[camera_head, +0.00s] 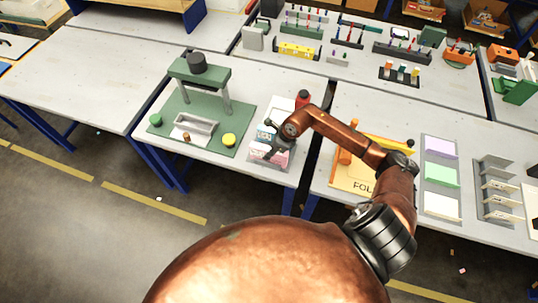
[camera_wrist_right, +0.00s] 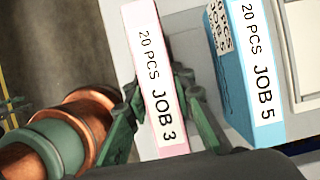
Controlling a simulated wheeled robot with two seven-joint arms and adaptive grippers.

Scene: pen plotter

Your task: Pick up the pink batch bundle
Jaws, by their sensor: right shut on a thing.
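The pink batch bundle (camera_wrist_right: 158,85) fills the middle of the right wrist view, with a white band reading "20 PCS JOB 3". It also shows as a pale pink block (camera_head: 279,157) on the front table in the head view. My right gripper (camera_wrist_right: 163,112) is shut on it, with one green finger on each side. In the head view the right gripper (camera_head: 270,151) reaches down onto the bundle, partly covering it. Whether the bundle is lifted or still resting is hard to tell. My left gripper is not in view.
A blue bundle marked JOB 5 (camera_wrist_right: 250,75) stands close to the right of the pink one in the wrist view. A green press stand (camera_head: 200,75), a red-topped container (camera_head: 303,98) and a yellow round knob (camera_head: 229,140) are nearby. The left table (camera_head: 85,80) is clear.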

